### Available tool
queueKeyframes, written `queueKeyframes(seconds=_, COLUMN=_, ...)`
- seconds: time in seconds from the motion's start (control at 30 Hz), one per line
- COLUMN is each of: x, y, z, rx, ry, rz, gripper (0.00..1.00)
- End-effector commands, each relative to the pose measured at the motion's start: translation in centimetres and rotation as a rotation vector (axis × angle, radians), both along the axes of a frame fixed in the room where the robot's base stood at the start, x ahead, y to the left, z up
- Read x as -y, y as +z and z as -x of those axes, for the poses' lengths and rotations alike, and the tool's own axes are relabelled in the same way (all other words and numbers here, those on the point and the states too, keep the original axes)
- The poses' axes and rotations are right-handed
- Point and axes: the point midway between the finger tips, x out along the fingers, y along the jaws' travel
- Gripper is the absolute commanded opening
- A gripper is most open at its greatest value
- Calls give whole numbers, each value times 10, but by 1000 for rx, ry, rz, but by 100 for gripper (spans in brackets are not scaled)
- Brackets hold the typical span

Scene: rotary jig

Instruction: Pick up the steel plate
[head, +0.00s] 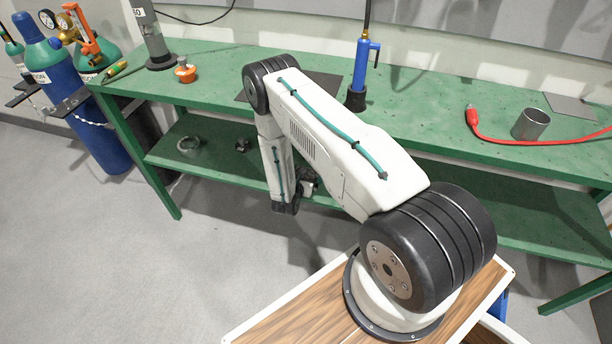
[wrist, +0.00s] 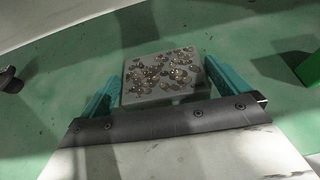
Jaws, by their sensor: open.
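A thin grey plate (head: 570,106), which looks like the steel plate, lies flat at the far right of the green bench top. My gripper (wrist: 162,92) is open, its two teal fingers apart. In the head view my arm reaches down at the bench front, and its fingers cannot be made out. In the wrist view a grey squarish tray-like thing (wrist: 133,97) lies on a green surface, showing between and beyond the fingers. It bears many small, roundish shiny pieces. I cannot tell whether the fingers touch it.
On the green bench (head: 430,105) stand a blue torch (head: 359,75), a metal cup (head: 530,124) and a red cable clamp (head: 473,115). A dark sheet (head: 325,83) lies behind my arm. A ring (head: 190,144) lies on the lower shelf. Gas cylinders (head: 85,110) stand at left.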

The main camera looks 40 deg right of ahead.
Motion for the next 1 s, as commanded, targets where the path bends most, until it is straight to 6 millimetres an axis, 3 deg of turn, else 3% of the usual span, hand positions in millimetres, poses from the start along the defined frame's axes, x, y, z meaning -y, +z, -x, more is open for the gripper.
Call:
queueKeyframes(seconds=0.17, x=1, y=0, z=0, rx=0, ry=-1, rz=0, gripper=100)
queueKeyframes(seconds=0.37, x=2, y=0, z=0, rx=0, ry=-2, rz=0, gripper=47)
queueKeyframes(seconds=0.73, x=2, y=6, z=-1, rx=3, ry=-3, rz=1, gripper=48)
queueKeyframes(seconds=1.0, x=2, y=31, z=-1, rx=3, ry=-3, rz=1, gripper=48)
